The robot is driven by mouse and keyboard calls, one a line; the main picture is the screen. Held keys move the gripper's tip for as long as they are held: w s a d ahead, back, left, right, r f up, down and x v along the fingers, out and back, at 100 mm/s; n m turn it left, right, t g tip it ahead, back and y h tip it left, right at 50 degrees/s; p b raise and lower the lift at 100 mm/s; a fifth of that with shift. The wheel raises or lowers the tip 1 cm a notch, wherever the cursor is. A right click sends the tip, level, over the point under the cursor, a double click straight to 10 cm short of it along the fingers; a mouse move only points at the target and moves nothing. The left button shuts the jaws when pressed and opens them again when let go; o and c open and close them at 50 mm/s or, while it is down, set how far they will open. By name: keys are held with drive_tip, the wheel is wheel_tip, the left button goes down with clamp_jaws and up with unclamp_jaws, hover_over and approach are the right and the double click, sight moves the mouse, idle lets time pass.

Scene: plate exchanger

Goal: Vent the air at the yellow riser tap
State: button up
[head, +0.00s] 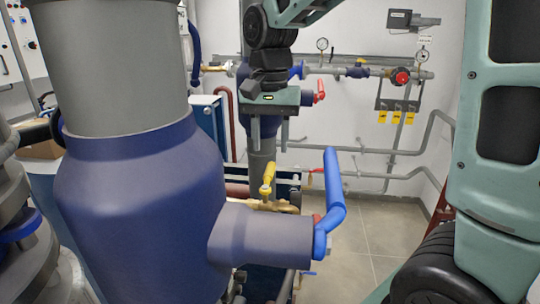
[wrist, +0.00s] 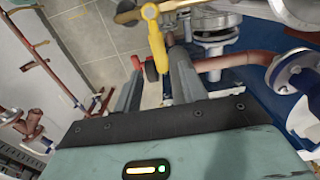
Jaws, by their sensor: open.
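The yellow riser tap (head: 268,179) sits on a brass fitting (head: 262,205) behind the large blue-grey pipe body, its lever tilted upward. In the wrist view the yellow lever (wrist: 156,42) points toward the space between my fingers. My gripper (head: 267,143) hangs fingers down above the tap in the head view, open and empty. In the wrist view my gripper (wrist: 158,68) has its two grey fingers apart, with the lever's end near the tips. I cannot tell whether either finger touches the lever.
A large blue-grey vessel (head: 140,190) fills the left foreground. A blue lever handle (head: 334,190) stands up at the right of its side stub. Pipes with a gauge (head: 322,45) and a red knob (head: 401,77) run along the back wall. Tiled floor (head: 385,235) is clear at right.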

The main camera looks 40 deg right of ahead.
sight(270, 167)
drive_tip(key=shift+f+p, duration=0.4)
drive_tip(key=shift+f, duration=2.15)
clamp_jaws()
